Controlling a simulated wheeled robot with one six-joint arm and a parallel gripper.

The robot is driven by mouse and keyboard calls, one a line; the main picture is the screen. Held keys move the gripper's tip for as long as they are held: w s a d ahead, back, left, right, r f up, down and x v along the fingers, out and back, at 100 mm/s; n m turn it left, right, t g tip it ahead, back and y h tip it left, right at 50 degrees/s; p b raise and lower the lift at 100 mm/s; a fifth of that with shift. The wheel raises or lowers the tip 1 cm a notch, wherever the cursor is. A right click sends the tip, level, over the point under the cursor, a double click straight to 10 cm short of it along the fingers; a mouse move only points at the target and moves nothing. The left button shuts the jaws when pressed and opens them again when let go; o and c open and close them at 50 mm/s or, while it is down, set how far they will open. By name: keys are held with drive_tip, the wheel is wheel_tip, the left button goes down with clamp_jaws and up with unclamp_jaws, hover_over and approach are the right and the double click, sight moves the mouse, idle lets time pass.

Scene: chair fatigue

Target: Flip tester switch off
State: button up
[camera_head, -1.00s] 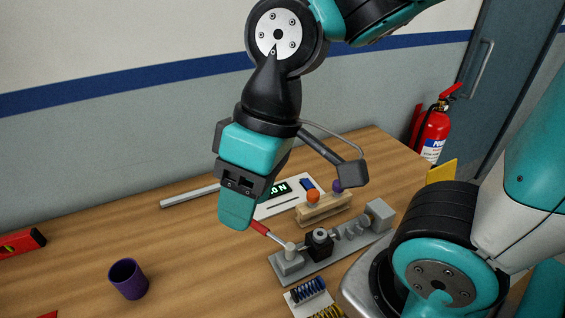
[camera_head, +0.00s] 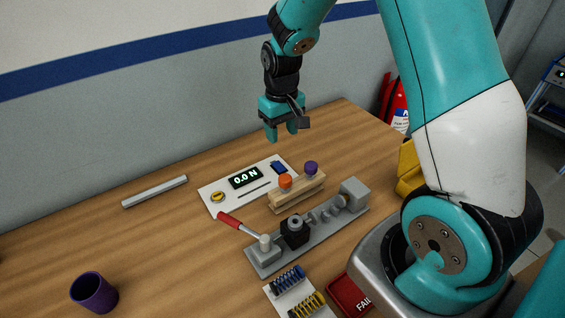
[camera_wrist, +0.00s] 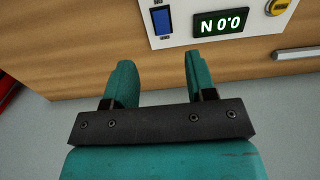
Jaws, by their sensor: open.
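The tester panel (camera_head: 213,201) is a white plate lying on the wooden table, with a lit display (camera_head: 244,178) reading 0.0 N and a yellow round button (camera_head: 217,197). A blue rocker switch (camera_head: 279,168) sits at its far right end. In the wrist view the switch (camera_wrist: 162,21) is at the top, left of the display (camera_wrist: 222,22), and its on or off position is unclear. My gripper (camera_head: 282,135) is open and empty, above the table's back edge behind the panel. In the wrist view its two teal fingers (camera_wrist: 160,85) are apart, short of the switch.
A wooden block with orange and purple knobs (camera_head: 296,193) stands in front of the panel. A grey rig (camera_head: 310,228) with a red-handled lever (camera_head: 232,222) is nearer.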

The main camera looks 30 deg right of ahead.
sight(282, 170)
wheel_tip(282, 170, down, 12)
drive_tip(key=shift+r+p, duration=0.2)
drive_tip(key=shift+p, duration=0.7)
drive_tip(key=c, duration=0.9)
drive_tip(key=shift+w+r+g+p, duration=0.1)
drive_tip(key=shift+w+g+p, duration=0.1)
drive_tip(key=shift+g, duration=0.55)
drive_tip(key=shift+w+r+g+p, duration=0.1)
drive_tip(key=shift+g+p, duration=0.1)
drive_tip(key=shift+g, duration=0.55)
drive_tip(key=o, duration=0.9)
